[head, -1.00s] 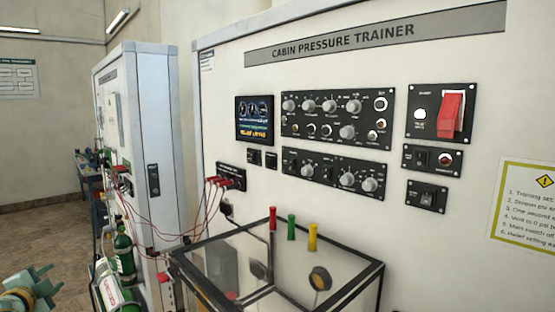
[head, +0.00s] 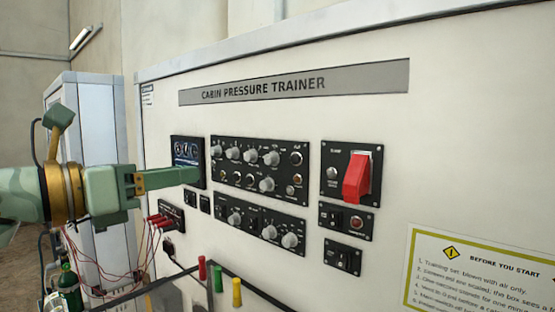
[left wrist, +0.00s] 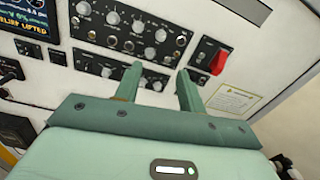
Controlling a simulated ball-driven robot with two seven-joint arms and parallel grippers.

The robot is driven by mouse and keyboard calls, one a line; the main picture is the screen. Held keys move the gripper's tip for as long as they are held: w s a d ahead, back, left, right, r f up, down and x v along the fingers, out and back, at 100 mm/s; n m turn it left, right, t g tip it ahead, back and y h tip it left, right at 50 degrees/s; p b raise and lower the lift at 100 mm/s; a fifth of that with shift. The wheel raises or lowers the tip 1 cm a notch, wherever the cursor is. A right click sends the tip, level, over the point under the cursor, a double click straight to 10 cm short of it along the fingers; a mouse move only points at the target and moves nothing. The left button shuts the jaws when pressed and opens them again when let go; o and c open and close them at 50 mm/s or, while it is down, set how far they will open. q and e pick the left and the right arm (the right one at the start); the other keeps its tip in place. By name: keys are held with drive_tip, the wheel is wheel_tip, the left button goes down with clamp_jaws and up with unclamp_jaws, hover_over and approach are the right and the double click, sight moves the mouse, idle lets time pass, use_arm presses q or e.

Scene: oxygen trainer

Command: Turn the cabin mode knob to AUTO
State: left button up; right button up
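The cabin pressure trainer is a white panel with an upper black knob panel (head: 258,168) and a lower black knob panel (head: 260,220). Both carry grey round knobs; their labels are too small to read, so I cannot tell which is the cabin mode knob. My left gripper (head: 192,175) reaches in from the left, its fingers in front of the small display (head: 188,150) and hiding part of it. In the left wrist view my left gripper (left wrist: 160,70) is open, with nothing between its fingers, which point at the lower knob panel (left wrist: 112,67). My right gripper is not in view.
A red switch cover (head: 357,177) is right of the upper panel. Red leads (head: 168,219) hang from a socket block below the display. Red, green and yellow handles (head: 219,278) rise from a frame below. A notice (head: 480,275) is at lower right.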

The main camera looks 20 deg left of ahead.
use_arm(q)
drive_tip(key=p, duration=0.8)
approach(267, 160)
drive_tip(key=p+x, duration=0.4)
drive_tip(key=x, duration=0.3)
drive_tip(key=shift+w+r, duration=0.15)
drive_tip(key=shift+w, duration=0.05)
drive_tip(key=shift+w+d, duration=0.2)
drive_tip(key=shift+w, duration=0.15)
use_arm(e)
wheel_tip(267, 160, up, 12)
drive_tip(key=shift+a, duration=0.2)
use_arm(q)
clamp_jaws()
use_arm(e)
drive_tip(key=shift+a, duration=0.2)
